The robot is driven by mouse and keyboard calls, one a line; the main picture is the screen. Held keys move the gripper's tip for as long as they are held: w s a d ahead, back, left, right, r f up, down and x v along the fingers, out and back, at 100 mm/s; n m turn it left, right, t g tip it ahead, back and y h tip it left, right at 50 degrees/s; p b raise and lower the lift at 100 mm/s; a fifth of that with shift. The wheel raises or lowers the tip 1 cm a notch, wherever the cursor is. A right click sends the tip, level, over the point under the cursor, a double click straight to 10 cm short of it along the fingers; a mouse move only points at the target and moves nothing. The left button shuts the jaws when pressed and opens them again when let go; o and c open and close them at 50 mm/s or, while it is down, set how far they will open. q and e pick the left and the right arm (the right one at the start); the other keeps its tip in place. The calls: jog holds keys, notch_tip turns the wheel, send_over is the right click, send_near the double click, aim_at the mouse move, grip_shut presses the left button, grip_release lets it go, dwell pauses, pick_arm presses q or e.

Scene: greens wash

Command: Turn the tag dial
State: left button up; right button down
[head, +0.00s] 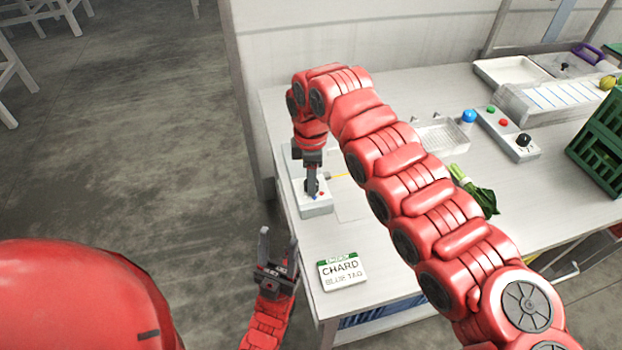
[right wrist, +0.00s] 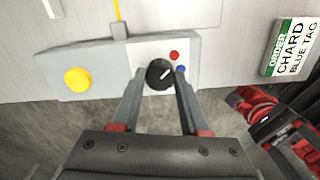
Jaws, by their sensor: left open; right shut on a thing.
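The tag dial is a black knob (right wrist: 159,74) with a white pointer mark, on a grey box (right wrist: 101,68). A red dot (right wrist: 174,55) and a blue dot (right wrist: 181,69) sit right of the knob; the mark points to the upper right, toward the dots. The box (head: 317,211) stands at the table's left edge in the head view. My right gripper (head: 312,192) points down and is shut on the knob, a finger on each side. My left gripper (head: 279,238) is open and empty, off the table's left edge. An order card (head: 342,273) reads CHARD, BLUE TAG.
A yellow button (right wrist: 77,80) is on the same box. Leafy greens (head: 482,197) lie on the table beyond my right arm.

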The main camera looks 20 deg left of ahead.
jog(key=shift+w+r, duration=0.1)
jog(key=shift+c, duration=2.1)
grip_release()
notch_tip(320, 180, up, 17)
jog(key=p, duration=0.5)
jog(key=shift+r, duration=0.15)
